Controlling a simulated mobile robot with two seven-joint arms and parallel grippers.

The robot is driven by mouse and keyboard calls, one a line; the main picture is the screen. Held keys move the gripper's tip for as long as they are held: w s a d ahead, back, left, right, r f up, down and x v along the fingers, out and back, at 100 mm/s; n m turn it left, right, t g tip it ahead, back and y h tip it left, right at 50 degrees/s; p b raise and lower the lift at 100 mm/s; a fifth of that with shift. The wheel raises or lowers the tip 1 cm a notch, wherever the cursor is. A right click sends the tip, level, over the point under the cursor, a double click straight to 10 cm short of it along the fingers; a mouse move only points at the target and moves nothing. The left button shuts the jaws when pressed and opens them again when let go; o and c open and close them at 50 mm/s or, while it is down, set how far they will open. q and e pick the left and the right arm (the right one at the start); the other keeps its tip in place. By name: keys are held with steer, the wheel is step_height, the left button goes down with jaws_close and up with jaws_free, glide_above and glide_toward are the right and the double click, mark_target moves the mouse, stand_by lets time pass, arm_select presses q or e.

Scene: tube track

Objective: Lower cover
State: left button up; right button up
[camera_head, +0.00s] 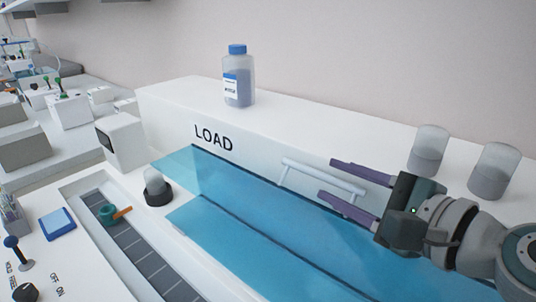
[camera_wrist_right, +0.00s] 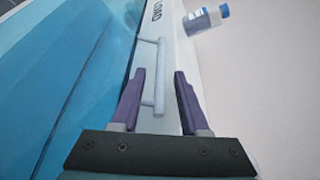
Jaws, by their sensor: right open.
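The translucent blue cover (camera_head: 240,235) lies over the white machine marked LOAD, in two long panels with a dark seam line between them. A pale bar handle (camera_head: 322,176) is at the far edge of the blue area; it also shows in the right wrist view (camera_wrist_right: 160,75). My right gripper (camera_head: 340,178) is open, with purple fingers pointing left at the handle's right end. My left gripper is out of view.
A blue-capped bottle (camera_head: 238,78) stands on the white ledge behind. Two clear-grey cylinders (camera_head: 430,145) (camera_head: 495,170) stand at the right of it. A black-based dome (camera_head: 157,187) and a track with a teal piece (camera_head: 107,214) are at the left.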

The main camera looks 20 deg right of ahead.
jaws_close()
stand_by(0.3)
stand_by(1.1)
